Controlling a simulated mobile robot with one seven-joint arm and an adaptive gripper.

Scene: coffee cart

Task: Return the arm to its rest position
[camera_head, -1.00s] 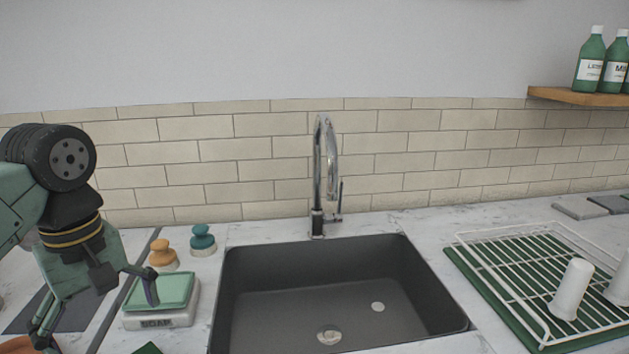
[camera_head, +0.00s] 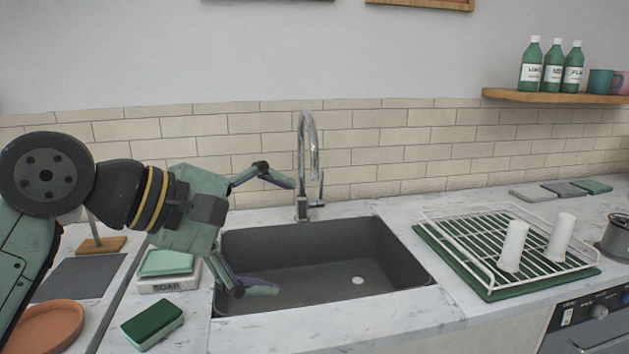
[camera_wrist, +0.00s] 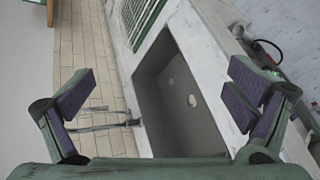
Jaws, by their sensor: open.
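My gripper (camera_head: 284,236) is open and empty in the head view, its fingers spread apart and pointing right over the left part of the sink. My arm reaches in from the left edge. The dark grey sink (camera_head: 385,262) is empty. In the wrist view my gripper's fingers (camera_wrist: 165,98) stand wide apart on both sides, with nothing between them but the sink (camera_wrist: 200,130) and the faucet beyond.
A chrome faucet (camera_head: 302,160) stands behind the sink, close to the upper finger. A soap dish (camera_head: 165,284) and a green sponge (camera_head: 152,325) lie left of the sink. A white drying rack (camera_head: 480,262) with two white cups (camera_head: 512,247) stands right. A bottle shelf (camera_head: 520,97) hangs above.

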